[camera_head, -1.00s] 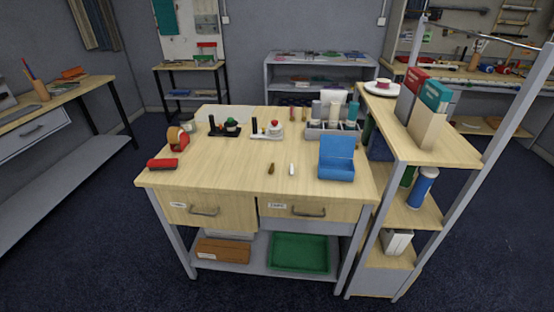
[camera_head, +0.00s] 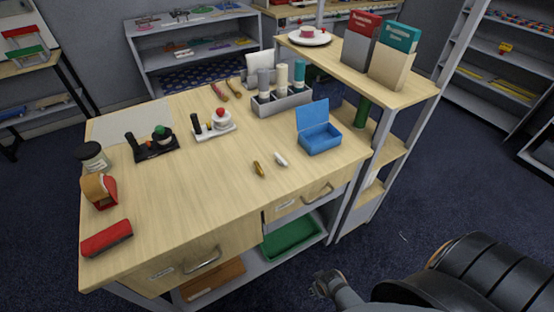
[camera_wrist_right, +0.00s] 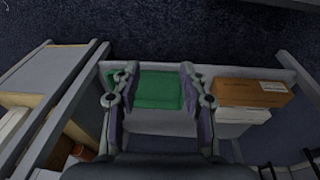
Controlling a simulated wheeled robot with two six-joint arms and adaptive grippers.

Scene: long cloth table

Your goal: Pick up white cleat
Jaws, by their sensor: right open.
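The white cleat (camera_head: 281,159) is a small, pale, elongated piece lying on the wooden table (camera_head: 190,200) near its front edge. A similar brass-coloured piece (camera_head: 259,169) lies just to its left, apart from it. My right gripper (camera_head: 326,284) shows at the bottom of the head view, in front of the table and well away from the cleat. In the right wrist view my right gripper (camera_wrist_right: 158,82) is open and empty, its fingers over the view of the lower shelf. The cleat does not show in that view. My left gripper is not in view.
A blue open box (camera_head: 320,140) stands right of the cleat, with a grey organizer (camera_head: 281,104) behind. A shelf unit (camera_head: 400,90) borders the table's right side. A green tray (camera_head: 291,240) sits on the shelf below.

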